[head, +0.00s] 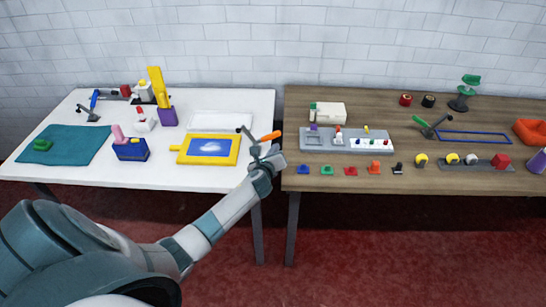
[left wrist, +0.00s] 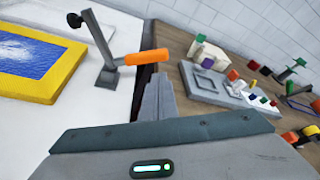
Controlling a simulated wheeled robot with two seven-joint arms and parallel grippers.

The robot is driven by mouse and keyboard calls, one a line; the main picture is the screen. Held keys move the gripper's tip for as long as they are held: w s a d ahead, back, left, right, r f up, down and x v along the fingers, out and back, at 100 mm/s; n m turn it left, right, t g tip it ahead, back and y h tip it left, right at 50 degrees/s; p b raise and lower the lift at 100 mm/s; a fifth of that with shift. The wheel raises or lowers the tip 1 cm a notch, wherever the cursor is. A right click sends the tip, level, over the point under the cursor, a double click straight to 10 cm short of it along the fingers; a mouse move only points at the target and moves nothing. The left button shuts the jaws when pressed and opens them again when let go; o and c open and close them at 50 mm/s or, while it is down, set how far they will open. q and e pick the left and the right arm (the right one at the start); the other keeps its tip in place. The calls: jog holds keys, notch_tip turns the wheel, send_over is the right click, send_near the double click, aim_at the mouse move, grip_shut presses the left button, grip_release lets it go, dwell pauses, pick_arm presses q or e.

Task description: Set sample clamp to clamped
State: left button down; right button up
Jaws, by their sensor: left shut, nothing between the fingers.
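A toggle clamp with an orange handle (head: 270,136) stands at the right edge of the white table. In the left wrist view its orange handle (left wrist: 147,57) lies roughly level, pointing right from a small grey post. Its grey arm slants up and left to a black tip (left wrist: 74,20), raised above the table. My left gripper (head: 266,155) is shut and empty, close to the handle. In the left wrist view its closed fingers (left wrist: 158,97) sit just below the handle; I cannot tell whether they touch it. My right gripper is not in view.
A yellow frame with a blue picture (head: 208,150) lies left of the clamp. A narrow gap separates the white table from the wooden table (head: 430,180). There, a grey tray (head: 318,141) and a green-handled clamp (head: 427,127) stand. A blue-handled clamp (head: 93,102) is at the back left.

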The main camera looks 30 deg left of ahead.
pick_arm(q)
jog(key=shift+b+x, duration=1.8)
jog(key=shift+x, duration=1)
